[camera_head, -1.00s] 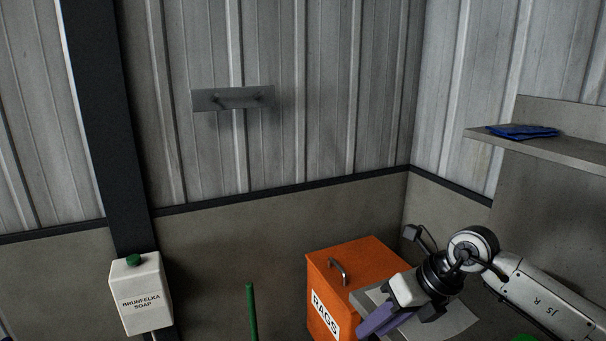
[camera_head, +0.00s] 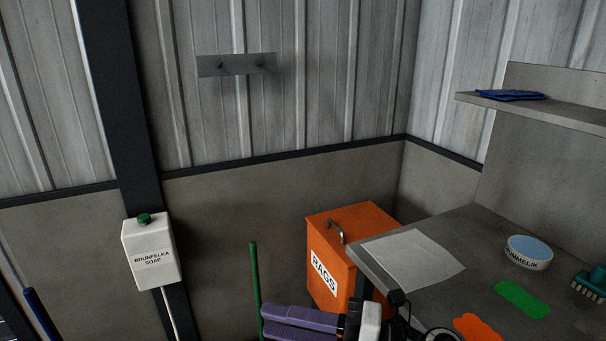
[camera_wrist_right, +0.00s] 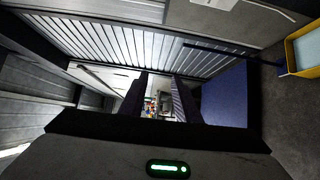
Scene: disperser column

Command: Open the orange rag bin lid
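The orange rag bin (camera_head: 325,285) stands against the wall, left of the workbench, with a "RAGS" label on its front. Its orange lid (camera_head: 365,222) is shut and has a metal handle (camera_head: 337,232) on top. My right gripper (camera_head: 266,322) is at the bottom of the head view, in front of the bin and below its lid, with purple fingers pointing left. The right wrist view shows its two fingers (camera_wrist_right: 159,98) apart with nothing held between them; the bin cannot be made out there. My left gripper is not in view.
A green pole (camera_head: 255,285) stands left of the bin.

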